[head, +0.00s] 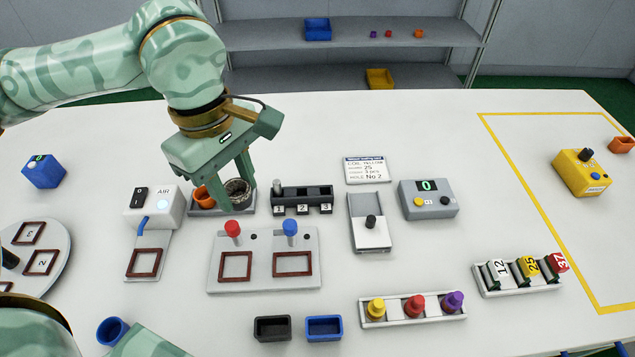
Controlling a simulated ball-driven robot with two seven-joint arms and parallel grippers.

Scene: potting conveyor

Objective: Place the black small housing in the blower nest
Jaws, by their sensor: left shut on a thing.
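The black small housing (272,329) is an open-topped box on the table at the front, beside a blue one (324,328). The blower nest (143,263) is a red-brown square frame on a pale plate in front of the white AIR box (153,206); it looks empty. My left gripper (235,194) is at the back left, pointing down, away from both. Its fingers are shut on what appears to be a dark round cup (238,188) in a grey tray.
An orange cup (203,196) is beside my left fingers. A two-nest fixture (263,285) with red and blue knobs lies between the blower and the middle. A numbered black rack (301,197) is behind it. A knob rack (413,309) is right of the housings.

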